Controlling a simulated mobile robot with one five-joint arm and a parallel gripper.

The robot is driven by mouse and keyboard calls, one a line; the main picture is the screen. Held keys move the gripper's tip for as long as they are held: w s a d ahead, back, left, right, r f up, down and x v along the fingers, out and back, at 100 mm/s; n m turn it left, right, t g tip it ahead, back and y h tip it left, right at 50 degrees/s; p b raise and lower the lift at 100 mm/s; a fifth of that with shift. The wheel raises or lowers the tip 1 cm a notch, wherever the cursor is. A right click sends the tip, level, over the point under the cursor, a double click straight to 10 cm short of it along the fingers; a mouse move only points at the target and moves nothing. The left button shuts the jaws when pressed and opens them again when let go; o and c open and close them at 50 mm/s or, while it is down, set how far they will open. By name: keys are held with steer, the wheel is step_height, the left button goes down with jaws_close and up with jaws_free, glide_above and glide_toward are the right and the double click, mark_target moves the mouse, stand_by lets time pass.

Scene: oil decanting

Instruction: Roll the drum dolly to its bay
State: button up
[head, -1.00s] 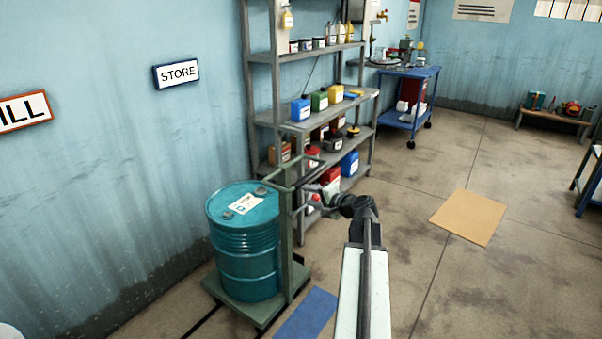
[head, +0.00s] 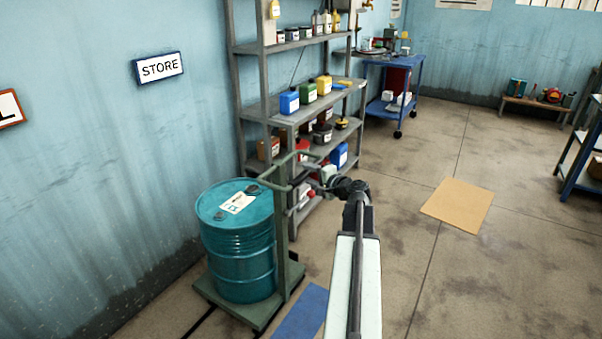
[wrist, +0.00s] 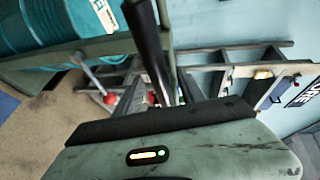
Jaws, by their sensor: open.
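The drum dolly has a green platform (head: 258,315), an upright post (head: 283,232) and a bar handle (head: 278,186) at the top. A teal drum (head: 236,250) with a white label stands upright on it. My gripper (head: 304,177) is open beside the handle, at about its height in the head view; I cannot tell whether it touches. In the wrist view, the drum (wrist: 45,28) is at upper left and a green dolly bar (wrist: 75,52) crosses beyond my dark fingers. I cannot tell which marking is the bay.
A grey shelf (head: 300,112) with several containers stands behind the dolly. A STORE sign (head: 160,68) hangs on the wall. A blue mat (head: 300,312) lies right of the dolly, and dark lines (head: 200,322) run left of it. The floor around the tan mat (head: 457,205) is open.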

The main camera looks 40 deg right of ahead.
steer(key=b+x, duration=0.1)
steer(key=x, duration=0.4)
steer(key=shift+f, duration=0.1)
jaws_close()
stand_by(1.2)
